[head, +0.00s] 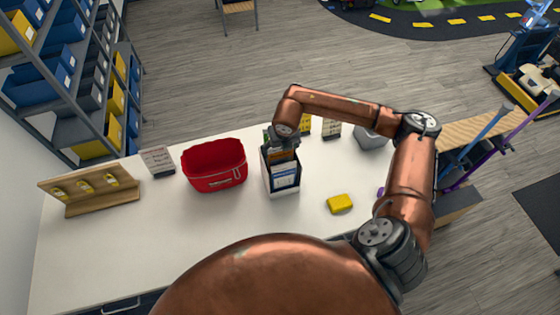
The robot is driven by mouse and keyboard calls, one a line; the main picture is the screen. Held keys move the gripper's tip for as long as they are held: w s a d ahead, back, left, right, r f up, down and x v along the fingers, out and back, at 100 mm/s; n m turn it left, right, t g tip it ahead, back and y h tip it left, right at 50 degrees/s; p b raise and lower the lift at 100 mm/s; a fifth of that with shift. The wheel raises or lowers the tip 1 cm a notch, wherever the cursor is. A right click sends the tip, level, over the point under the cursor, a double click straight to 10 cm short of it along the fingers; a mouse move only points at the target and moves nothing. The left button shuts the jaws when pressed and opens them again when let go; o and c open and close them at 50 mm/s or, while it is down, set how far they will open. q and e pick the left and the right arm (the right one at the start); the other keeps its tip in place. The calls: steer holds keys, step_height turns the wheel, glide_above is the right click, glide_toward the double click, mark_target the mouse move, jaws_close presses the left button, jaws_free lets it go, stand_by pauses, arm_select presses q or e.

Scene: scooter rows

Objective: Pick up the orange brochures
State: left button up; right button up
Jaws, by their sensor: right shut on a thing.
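A dark brochure holder with a white front edge (282,191) stands on the white counter near its middle. A white and blue brochure (285,175) shows in its front. Orange brochures (281,154) show behind it, at the back of the holder. My right gripper (280,146) reaches down from above to the back of the holder and is shut on the orange brochures. Its fingertips are partly hidden by the wrist and are small in the view. The brochures' lower part is hidden in the holder. My left gripper is not in view.
On the white counter (120,245), a red basket (215,166) stands left of the holder. A yellow sponge (340,203) lies to its right. A grey container (372,137) is behind my right arm. A wooden display (90,190) and sign (158,161) are at the left.

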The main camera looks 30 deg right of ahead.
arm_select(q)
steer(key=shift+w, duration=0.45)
arm_select(e)
steer(key=c, duration=0.8)
steer(key=shift+o, duration=0.2)
steer(key=shift+w+r+b, duration=0.1)
steer(key=shift+r+b, duration=0.25)
steer(key=shift+r, duration=0.45)
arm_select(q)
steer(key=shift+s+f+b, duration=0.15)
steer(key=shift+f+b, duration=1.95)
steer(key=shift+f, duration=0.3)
arm_select(e)
step_height(320, 180, up, 16)
steer(key=shift+r, duration=0.2)
